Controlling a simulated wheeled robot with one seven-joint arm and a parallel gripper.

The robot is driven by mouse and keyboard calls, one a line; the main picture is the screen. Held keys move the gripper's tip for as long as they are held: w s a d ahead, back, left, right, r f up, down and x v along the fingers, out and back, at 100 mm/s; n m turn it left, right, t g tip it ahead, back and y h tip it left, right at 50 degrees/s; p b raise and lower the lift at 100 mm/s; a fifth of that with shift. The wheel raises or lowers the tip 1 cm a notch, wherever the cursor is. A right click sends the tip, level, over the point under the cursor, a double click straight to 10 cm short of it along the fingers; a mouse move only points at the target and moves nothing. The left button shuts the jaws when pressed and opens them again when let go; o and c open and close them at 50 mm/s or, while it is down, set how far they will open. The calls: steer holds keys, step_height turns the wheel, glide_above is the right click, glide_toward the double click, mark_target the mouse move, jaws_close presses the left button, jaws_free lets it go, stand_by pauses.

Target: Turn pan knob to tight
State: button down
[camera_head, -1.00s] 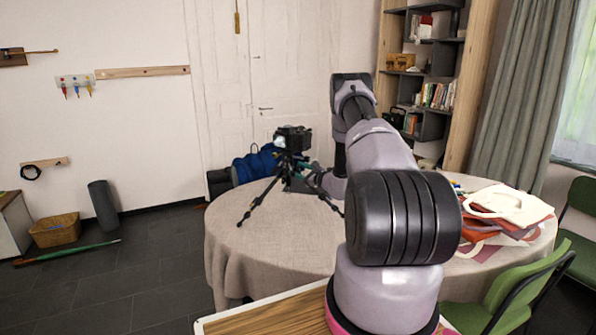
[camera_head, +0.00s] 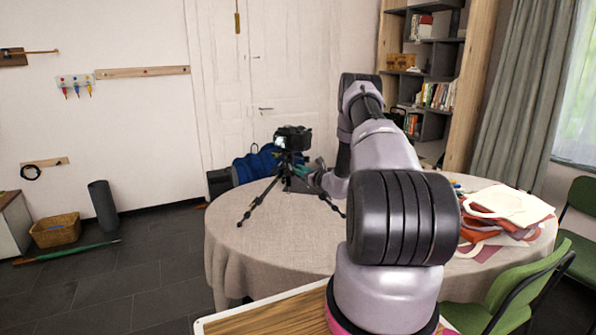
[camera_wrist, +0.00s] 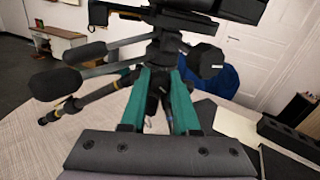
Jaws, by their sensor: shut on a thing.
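A black camera (camera_head: 292,138) sits on a black tripod (camera_head: 289,180) on the round table (camera_head: 270,245). In the wrist view the tripod head (camera_wrist: 165,45) has two handles with dark foam grips (camera_wrist: 55,83) to the left and a black faceted knob (camera_wrist: 205,61) to the right. My gripper (camera_wrist: 161,75) has teal fingers that reach the tripod just below the head. They are shut on a small dark part, which I take for the pan knob (camera_wrist: 159,88); it is mostly hidden between the fingers. In the head view my arm hides most of the gripper.
Folded cloth bags (camera_head: 505,212) lie on the table's right side. A blue bag (camera_head: 255,165) is behind the tripod. Green chairs (camera_head: 510,290) stand at the right front. The table left of the tripod is clear. A dark slotted block (camera_wrist: 290,138) shows at the wrist view's right.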

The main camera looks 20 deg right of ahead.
steer(key=shift+m, duration=0.4)
steer(key=c, duration=0.6)
jaws_free()
steer(key=shift+c, duration=0.2)
steer(key=shift+s, duration=0.15)
steer(key=v, duration=1)
steer(key=shift+s+d, duration=0.2)
steer(key=shift+s, duration=0.05)
steer(key=shift+r, duration=0.1)
